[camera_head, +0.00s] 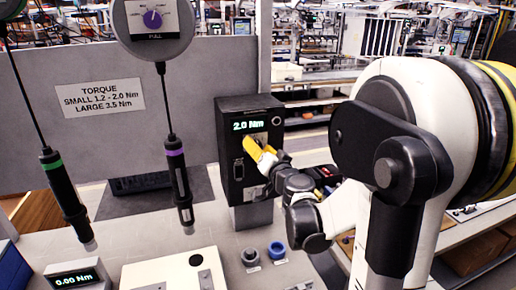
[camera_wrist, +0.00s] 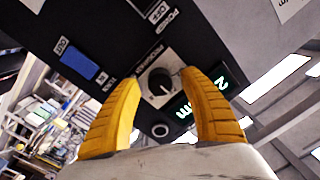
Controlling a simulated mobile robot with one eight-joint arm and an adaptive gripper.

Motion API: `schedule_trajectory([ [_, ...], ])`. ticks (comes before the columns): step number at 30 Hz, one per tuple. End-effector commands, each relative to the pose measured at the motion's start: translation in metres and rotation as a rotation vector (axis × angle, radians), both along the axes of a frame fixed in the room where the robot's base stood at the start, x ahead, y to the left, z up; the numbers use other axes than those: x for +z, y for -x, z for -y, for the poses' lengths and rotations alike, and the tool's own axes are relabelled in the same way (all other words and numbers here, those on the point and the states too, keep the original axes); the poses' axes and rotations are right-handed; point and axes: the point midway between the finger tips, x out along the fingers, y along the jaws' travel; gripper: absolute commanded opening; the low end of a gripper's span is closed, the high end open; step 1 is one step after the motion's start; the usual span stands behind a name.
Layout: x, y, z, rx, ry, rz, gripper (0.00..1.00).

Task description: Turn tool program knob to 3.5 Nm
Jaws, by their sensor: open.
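The black tool program box (camera_head: 236,170) stands upright on the bench, and its green display (camera_head: 248,125) reads 2.0 Nm. In the wrist view the program knob (camera_wrist: 159,82) is a dark round dial on a pale plate. My gripper (camera_wrist: 153,88) is open, with its yellow fingers on either side of the knob. Contact with the knob cannot be told. In the head view my gripper (camera_head: 262,152) is at the front of the box and hides the knob. The display also shows in the wrist view (camera_wrist: 205,92), tilted and partly hidden by a finger.
Two hanging screwdrivers, one green-banded (camera_head: 66,195) and one purple-banded (camera_head: 180,180), hang left of the box. A sign (camera_head: 98,97) lists small 1.2 - 2.0 Nm and large 3.5 Nm. A blue switch (camera_wrist: 84,64) is near the knob. A small display (camera_head: 78,281) reads 0.00 Nm.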

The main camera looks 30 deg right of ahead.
Motion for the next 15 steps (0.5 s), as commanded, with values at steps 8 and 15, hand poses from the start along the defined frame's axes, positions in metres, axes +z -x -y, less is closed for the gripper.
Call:
schedule_trajectory([
  [8,0.0001,0.0004,-0.0001,0.0,0.0,0.0,0.16],
  [15,0.0001,0.0006,-0.0001,0.0,-0.003,0.001,0.0],
])
